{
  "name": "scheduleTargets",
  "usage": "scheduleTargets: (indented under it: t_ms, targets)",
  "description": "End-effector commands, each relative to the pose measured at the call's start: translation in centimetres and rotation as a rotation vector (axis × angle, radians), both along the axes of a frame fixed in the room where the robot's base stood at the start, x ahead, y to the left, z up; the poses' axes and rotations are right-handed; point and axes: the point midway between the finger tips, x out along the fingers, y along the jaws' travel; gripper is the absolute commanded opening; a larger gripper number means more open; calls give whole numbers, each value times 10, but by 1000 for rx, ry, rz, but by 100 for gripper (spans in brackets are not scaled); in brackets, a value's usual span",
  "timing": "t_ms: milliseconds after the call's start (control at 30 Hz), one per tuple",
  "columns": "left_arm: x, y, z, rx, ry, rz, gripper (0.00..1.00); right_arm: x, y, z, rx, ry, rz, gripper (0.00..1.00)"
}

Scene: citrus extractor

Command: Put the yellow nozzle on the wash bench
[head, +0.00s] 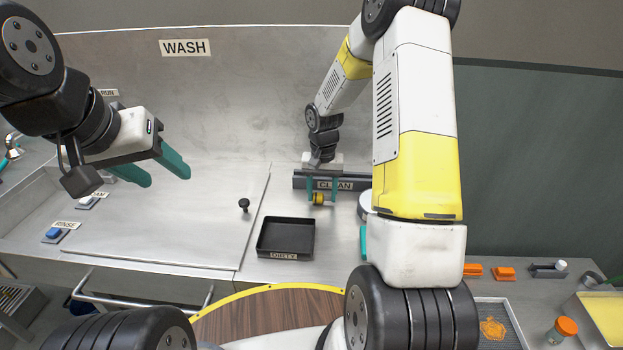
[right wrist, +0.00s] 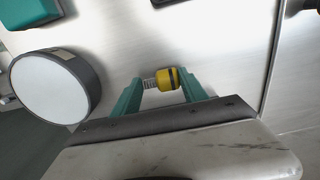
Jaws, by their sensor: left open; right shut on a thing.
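The yellow nozzle (head: 318,199) has a dark band, and in the right wrist view the nozzle (right wrist: 167,78) shows a ribbed metal end. My right gripper (head: 321,198) is shut on it, with the nozzle between its teal fingertips. They are over the steel wash bench (head: 345,240), in front of the bin labelled CLEAN (head: 300,181). I cannot tell whether the nozzle touches the bench. My left gripper (head: 160,172) is open and empty, above the left part of the bench. The WASH sign (head: 185,47) is on the back wall.
A black tray labelled DIRTY (head: 286,238) sits left of and nearer than the nozzle. A flat lid with a black knob (head: 244,204) covers the bench's left part. A round grey-rimmed thing with a white top (right wrist: 50,88) stands near my right gripper. Bare steel lies right of the DIRTY tray.

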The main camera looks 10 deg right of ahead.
Motion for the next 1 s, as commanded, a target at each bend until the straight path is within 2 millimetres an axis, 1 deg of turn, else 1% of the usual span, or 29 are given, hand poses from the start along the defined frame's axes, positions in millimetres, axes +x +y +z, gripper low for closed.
scheduleTargets:
  t_ms: [167,200,267,300,600,700,767,833,1000]
  targets:
    - [0,0,0,0,0,0,51,0,0,-2,0,1,1,4]
    - [0,0,0,0,0,0,51,0,0,-3,0,1,1,53]
    - [0,0,0,0,0,0,51,0,0,-3,0,0,1,65]
    - [0,0,0,0,0,0,51,0,0,-3,0,0,1,73]
    - [0,0,0,0,0,0,51,0,0,-2,0,0,1,73]
    - [0,0,0,0,0,0,51,0,0,3,-1,-2,0,73]
    - [0,0,0,0,0,0,51,1,0,10,-1,-4,1,73]
    - [0,0,0,0,0,0,51,1,0,21,-1,-4,1,73]
    - [0,0,0,0,0,0,51,1,0,59,0,-7,1,73]
